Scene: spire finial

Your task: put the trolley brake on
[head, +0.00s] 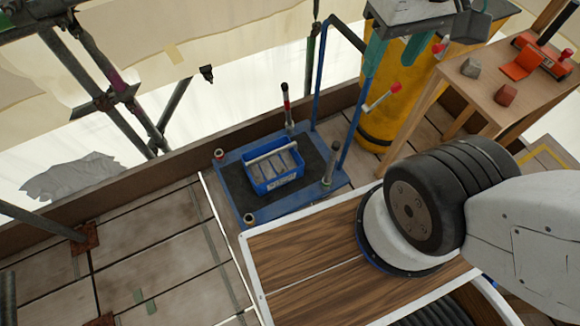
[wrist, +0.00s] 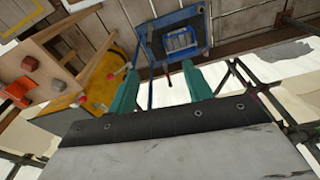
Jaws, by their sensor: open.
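The blue trolley (head: 238,200) stands on the plank deck by the back board, with a dark mat on its top and a tall blue push handle (head: 320,75) at its right end. An upright lever with a red part and dark top (head: 287,105) rises at its back edge; I cannot tell for sure that it is the brake. A short grey post (head: 330,165) stands at the right side. My gripper (head: 418,52) is open and empty, high right of the trolley. The wrist view shows its teal fingers (wrist: 162,88) apart, with the trolley (wrist: 150,45) beyond them.
A blue crate (head: 254,188) of grey pieces sits on the trolley. A yellow barrel (head: 385,120) with a red-knobbed lever (head: 382,97) stands beside the handle. A wooden table (head: 475,92) holds red and grey blocks. Scaffold poles (head: 120,95) stand left. The left planks are mostly clear.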

